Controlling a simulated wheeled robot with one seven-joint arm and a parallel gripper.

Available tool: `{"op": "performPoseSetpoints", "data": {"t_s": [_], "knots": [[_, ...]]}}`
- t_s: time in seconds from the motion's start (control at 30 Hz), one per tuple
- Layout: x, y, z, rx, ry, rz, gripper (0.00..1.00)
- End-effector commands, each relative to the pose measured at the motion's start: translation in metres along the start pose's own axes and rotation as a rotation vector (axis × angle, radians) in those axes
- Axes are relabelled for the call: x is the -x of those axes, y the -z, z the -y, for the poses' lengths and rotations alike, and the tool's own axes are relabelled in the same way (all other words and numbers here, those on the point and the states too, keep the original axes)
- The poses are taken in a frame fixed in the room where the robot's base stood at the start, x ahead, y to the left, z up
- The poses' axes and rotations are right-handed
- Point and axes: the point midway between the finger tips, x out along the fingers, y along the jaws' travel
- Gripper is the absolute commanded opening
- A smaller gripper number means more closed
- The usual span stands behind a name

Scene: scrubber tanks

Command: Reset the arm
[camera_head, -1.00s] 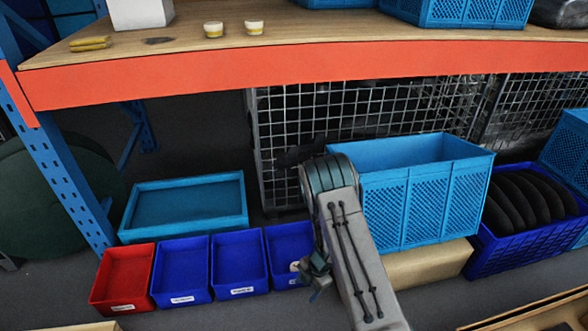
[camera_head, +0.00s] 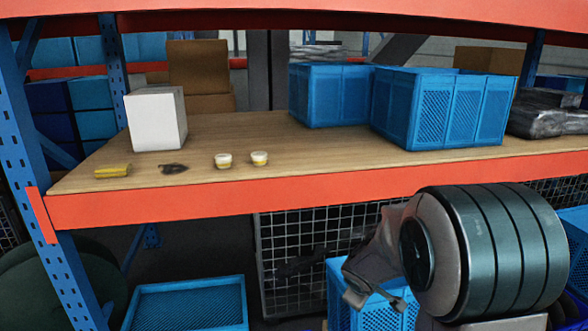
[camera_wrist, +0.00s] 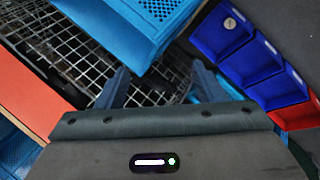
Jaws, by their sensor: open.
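My gripper (camera_wrist: 163,84) is open and empty in the wrist view. Its two dark fingers stand wide apart, with wire mesh (camera_wrist: 70,60) behind them. The lower blue crate (camera_wrist: 125,20) lies just beyond the fingers at the top of that view. In the head view my arm rises at the lower right, in front of the lower blue crate and the orange shelf beam (camera_head: 300,195).
The wooden shelf (camera_head: 330,150) holds a white box (camera_head: 156,120), two small cups, a yellow item (camera_head: 113,171) and blue crates (camera_head: 440,108). Below are a shallow blue tray (camera_head: 188,300) and the mesh cage (camera_head: 290,240). Blue bins (camera_wrist: 252,60) and a red bin (camera_wrist: 293,116) show in the wrist view.

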Motion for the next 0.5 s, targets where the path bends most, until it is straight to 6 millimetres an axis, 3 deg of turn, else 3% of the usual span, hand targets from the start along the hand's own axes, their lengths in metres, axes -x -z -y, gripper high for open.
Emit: {"op": "performPoseSetpoints", "data": {"t_s": [0.03,0.23,0.5], "knots": [[0.036,-0.007,-0.013,-0.072,-0.007,0.016,0.62],[0.129,-0.041,-0.02,-0.346,0.021,0.089,0.62],[0.244,-0.077,0.007,-0.672,0.145,0.154,0.62]]}}
